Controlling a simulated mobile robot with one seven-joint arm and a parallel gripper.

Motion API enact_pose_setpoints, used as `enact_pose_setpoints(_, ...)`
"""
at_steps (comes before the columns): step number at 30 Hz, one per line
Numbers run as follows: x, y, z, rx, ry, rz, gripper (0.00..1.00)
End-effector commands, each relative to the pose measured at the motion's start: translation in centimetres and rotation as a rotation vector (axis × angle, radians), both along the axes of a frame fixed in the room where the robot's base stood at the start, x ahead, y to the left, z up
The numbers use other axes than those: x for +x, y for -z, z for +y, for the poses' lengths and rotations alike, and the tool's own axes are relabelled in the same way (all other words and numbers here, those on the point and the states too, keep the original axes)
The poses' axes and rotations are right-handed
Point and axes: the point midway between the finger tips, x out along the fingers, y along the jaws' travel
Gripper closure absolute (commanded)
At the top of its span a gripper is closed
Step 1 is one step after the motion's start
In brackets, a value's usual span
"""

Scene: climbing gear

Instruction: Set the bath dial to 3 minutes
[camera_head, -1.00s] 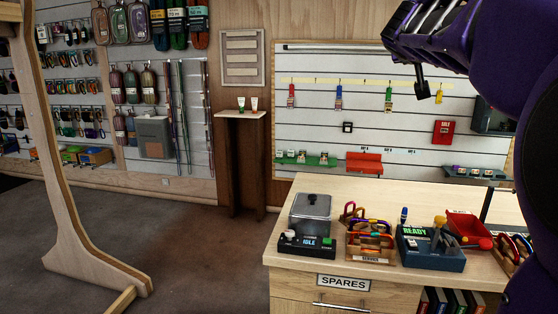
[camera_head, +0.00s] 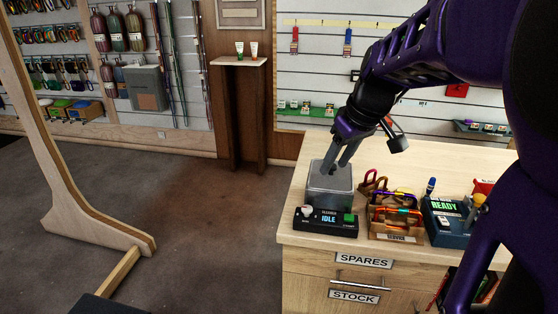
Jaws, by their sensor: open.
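The bath is a grey metal tank (camera_head: 329,190) with a black control base (camera_head: 318,226) at the left front corner of the counter. Its display (camera_head: 329,217) reads IDLE. A pale round dial (camera_head: 307,211) is on the left of the base, and a green button (camera_head: 349,218) is on the right. The dial's setting is too small to read. My gripper (camera_head: 341,170) is open, pointing down, with its fingers just over or in front of the tank's top. It hides part of the tank's lid. Whether the fingers touch it I cannot tell. They are apart from the dial.
A wooden tray of carabiners (camera_head: 396,222) stands right of the bath. A blue box reading READY (camera_head: 446,220) stands further right. The counter top (camera_head: 300,190) is bare at the left edge. My arm covers the right side.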

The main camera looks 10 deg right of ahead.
Motion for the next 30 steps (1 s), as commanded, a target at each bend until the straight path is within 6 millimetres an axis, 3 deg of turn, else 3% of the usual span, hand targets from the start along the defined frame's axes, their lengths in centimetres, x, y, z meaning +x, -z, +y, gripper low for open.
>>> enact_pose_setpoints(8,0.5,2.8,0.9,0.016,-0.024,0.007,0.51)
enact_pose_setpoints(21,3.8,11.7,2.6,0.014,-0.023,0.006,0.51)
enact_pose_setpoints(30,5.4,15.7,3.4,0.014,-0.022,0.005,0.51)
